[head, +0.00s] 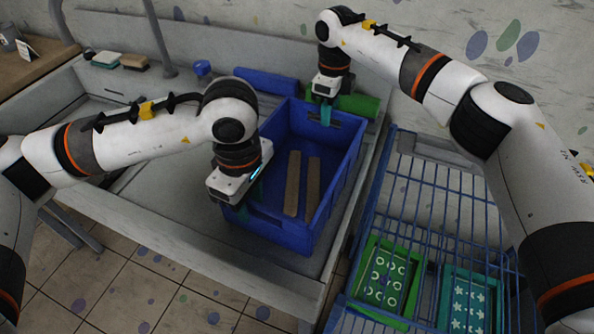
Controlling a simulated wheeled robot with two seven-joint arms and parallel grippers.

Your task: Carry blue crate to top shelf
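The blue crate (335,185) stands on the grey sink counter, open side up. Two brown strips (292,185) lie in it. My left gripper (250,200) is at the crate's left near wall; its fingers are mostly hidden behind its body and the rim. My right gripper (326,115) is at the crate's far wall, pointing down, with a teal finger showing inside the wall. Whether either gripper is closed on the rim cannot be seen. A blue wire rack (402,185) stands to the right of the counter.
A green frame (369,262) and a teal frame (447,290) with patterns sit in the rack. A green roll (360,104) and a blue item (268,82) lie behind the crate. The basin (170,160) left of the crate looks mostly empty. Sponges (134,62) lie at its back edge.

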